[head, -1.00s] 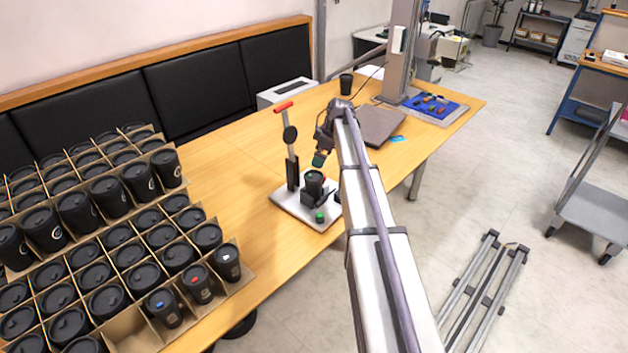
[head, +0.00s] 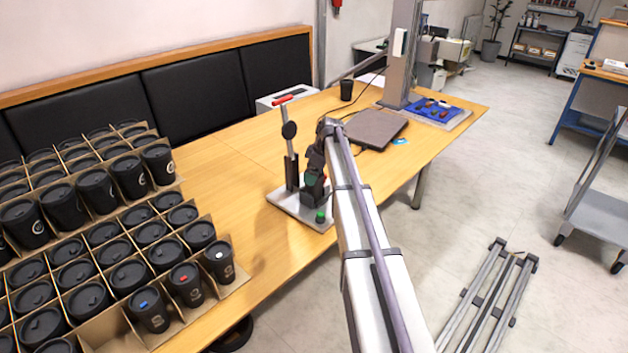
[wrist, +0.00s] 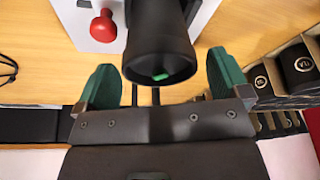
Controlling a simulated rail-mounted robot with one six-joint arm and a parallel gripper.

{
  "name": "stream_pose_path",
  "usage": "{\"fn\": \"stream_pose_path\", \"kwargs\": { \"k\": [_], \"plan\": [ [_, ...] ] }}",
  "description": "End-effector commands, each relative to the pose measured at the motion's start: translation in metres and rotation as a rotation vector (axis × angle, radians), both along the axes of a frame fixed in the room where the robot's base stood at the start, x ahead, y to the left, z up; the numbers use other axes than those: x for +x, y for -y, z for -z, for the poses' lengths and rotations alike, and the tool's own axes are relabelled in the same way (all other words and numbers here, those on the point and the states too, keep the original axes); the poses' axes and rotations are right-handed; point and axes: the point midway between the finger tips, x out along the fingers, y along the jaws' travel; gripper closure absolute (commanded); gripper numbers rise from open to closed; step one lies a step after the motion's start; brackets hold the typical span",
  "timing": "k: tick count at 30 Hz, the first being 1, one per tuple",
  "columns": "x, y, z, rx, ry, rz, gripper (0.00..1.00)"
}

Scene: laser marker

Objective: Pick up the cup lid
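The black cup (head: 316,197) stands on the white base plate of the lever fixture on the wooden table; in the head view my gripper hides most of it. In the wrist view the cup lid (wrist: 160,66) is a dark round top with a small green mark, facing the camera. My gripper (wrist: 164,82) is open, its green fingertips on either side of the lid; a small gap shows at the right finger, while at the left I cannot tell contact. In the head view my gripper (head: 313,178) is down at the cup's top.
The fixture's upright lever (head: 291,150) with a red handle stands just left of the cup. A green knob (head: 320,216) sits on the plate in front. Cardboard crates (head: 120,328) of lidded black cups fill the left. A closed laptop (head: 375,130) lies behind right.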

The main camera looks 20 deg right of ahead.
Motion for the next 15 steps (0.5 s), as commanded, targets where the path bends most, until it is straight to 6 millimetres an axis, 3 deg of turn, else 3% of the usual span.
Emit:
{"fn": "stream_pose_path", "kwargs": {
  "k": [2,13,15],
  "plan": [
    [0.0,0.0,-0.0002,0.0,0.0,0.0,0.13],
    [-0.0001,0.0001,-0.0002,0.0,0.0,0.0,0.49],
    [-0.0001,0.0001,-0.0002,0.0,0.0,0.0,0.5]
  ]
}}
